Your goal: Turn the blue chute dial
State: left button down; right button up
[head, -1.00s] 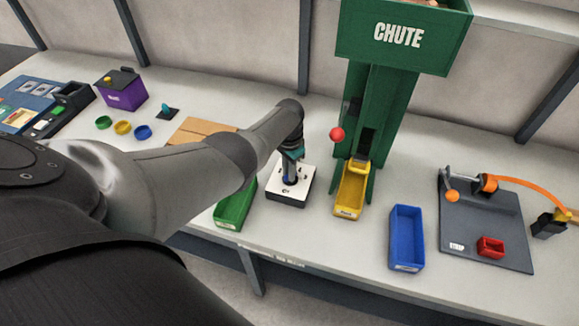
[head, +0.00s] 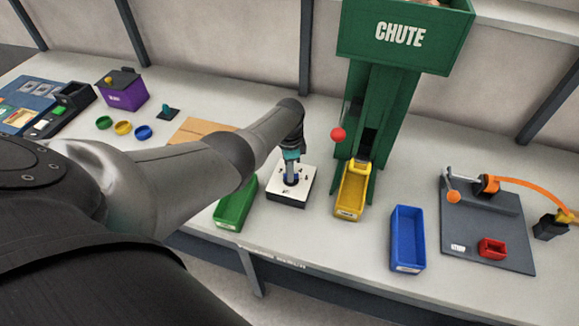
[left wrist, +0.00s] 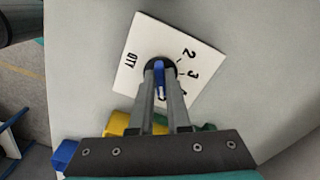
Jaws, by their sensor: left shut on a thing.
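The blue dial (left wrist: 159,75) sits on a white-topped box (head: 292,184) with black numbers on its face; "QTY", a 2 and a 3 show in the left wrist view on the white plate (left wrist: 142,48). My left gripper (head: 291,176) points down over the box, and in the left wrist view its two fingers (left wrist: 160,82) are shut on the dial's blue bar. Part of the dial and one number are hidden by the fingers. The green chute (head: 385,110) stands just right of the box. My right gripper is not seen.
A green bin (head: 236,207) is left of the dial box. A yellow bin (head: 351,193) stands under the chute, with a red ball (head: 338,134) above it. A blue bin (head: 407,240) is further right. The grey strap board (head: 500,235) lies at far right.

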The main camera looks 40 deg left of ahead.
pick_arm(q)
jog(key=shift+s+f, duration=0.1)
jog(key=c, duration=0.9)
grip_release()
jog(key=shift+r+p, duration=0.4)
jog(key=shift+r, duration=0.25)
notch_tip(320, 180, up, 7)
jog(key=p, duration=0.3)
jog(key=shift+f, duration=0.2)
jog(key=shift+r+p, duration=0.7)
jog(key=shift+r, duration=3.05)
